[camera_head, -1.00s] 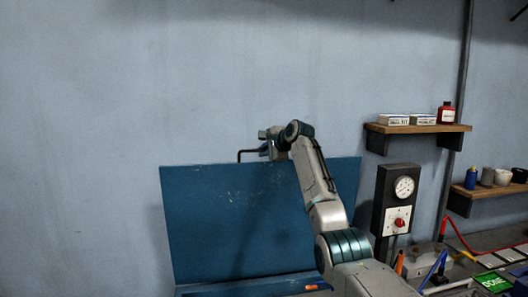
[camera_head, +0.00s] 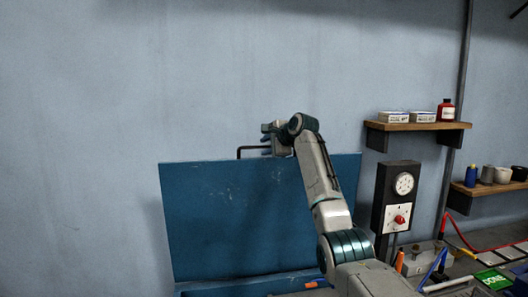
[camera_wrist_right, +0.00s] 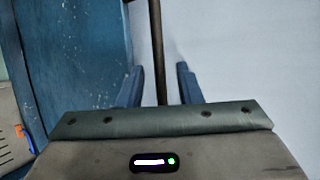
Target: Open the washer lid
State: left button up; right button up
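The washer lid (camera_head: 225,215) is a large scuffed blue panel standing raised, close to upright, in front of the wall. A dark bar handle (camera_head: 241,152) sticks up at its top edge. My right gripper (camera_head: 267,140) is at this handle, reaching from the right. In the right wrist view the handle bar (camera_wrist_right: 157,45) runs between the two blue fingers (camera_wrist_right: 160,85), with a visible gap on each side. The lid's blue face (camera_wrist_right: 85,50) is left of the fingers there. My left gripper is not in view.
A black post with a gauge and red knob (camera_head: 397,200) stands right of the lid. A wooden shelf (camera_head: 415,127) with boxes and a red bottle is above it. The wall on the left is clear.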

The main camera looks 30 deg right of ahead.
jog(key=b+v, duration=0.4)
jog(key=v, duration=0.4)
jog(key=shift+s, duration=0.35)
